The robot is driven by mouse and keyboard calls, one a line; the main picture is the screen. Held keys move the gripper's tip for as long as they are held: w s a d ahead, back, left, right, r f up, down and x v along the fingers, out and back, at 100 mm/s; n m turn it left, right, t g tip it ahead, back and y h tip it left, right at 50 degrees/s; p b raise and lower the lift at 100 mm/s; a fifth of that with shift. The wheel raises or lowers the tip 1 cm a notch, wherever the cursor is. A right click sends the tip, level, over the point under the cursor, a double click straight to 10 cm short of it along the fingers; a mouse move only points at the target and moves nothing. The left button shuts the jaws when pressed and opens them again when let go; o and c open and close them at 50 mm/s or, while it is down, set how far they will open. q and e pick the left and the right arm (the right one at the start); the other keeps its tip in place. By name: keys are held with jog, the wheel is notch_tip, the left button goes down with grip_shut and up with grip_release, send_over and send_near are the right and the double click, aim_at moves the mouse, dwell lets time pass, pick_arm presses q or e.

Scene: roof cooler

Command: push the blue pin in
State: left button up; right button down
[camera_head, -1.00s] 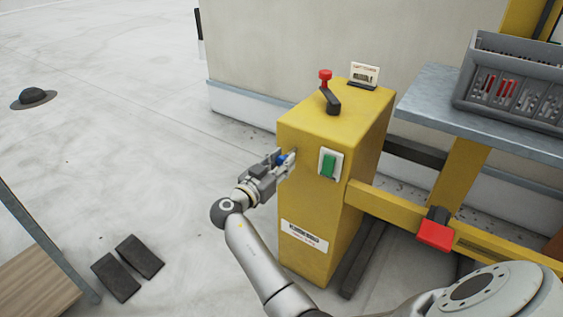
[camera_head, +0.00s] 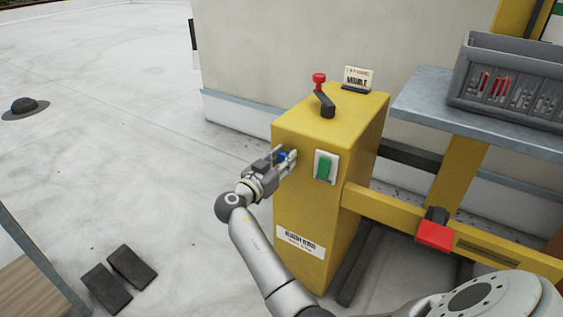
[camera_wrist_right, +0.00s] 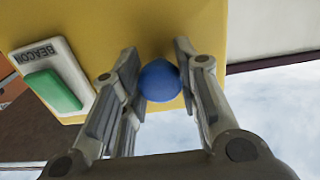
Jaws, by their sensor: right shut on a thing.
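The blue pin (camera_head: 283,157) sits at the left face of the yellow cabinet (camera_head: 316,133); its round blue head (camera_wrist_right: 159,81) shows in the right wrist view between the fingers. My right gripper (camera_head: 286,158) is at that face, its fingers on either side of the pin and shut on it. In the right wrist view the fingers (camera_wrist_right: 155,75) reach close to the yellow surface. The pin's shaft is hidden behind its head. My left gripper is not in view.
A green rocker switch (camera_head: 324,168) labelled BEACON is just right of the gripper. A red-knobbed lever (camera_head: 323,95) and a card (camera_head: 357,79) are on the cabinet top. A grey bin (camera_head: 515,82) stands on the shelf at right. Floor at left is mostly open.

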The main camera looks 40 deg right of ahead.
jog(key=shift+d+r, duration=0.15)
jog(key=shift+r, duration=0.1)
jog(key=c, duration=1.3)
grip_release()
jog(key=shift+d, duration=0.1)
jog(key=shift+c, duration=0.2)
jog(key=shift+o, duration=1.4)
jog(key=shift+w+f, duration=0.1)
jog(key=shift+f, duration=0.15)
jog(key=v, duration=0.7)
jog(key=shift+a, duration=0.25)
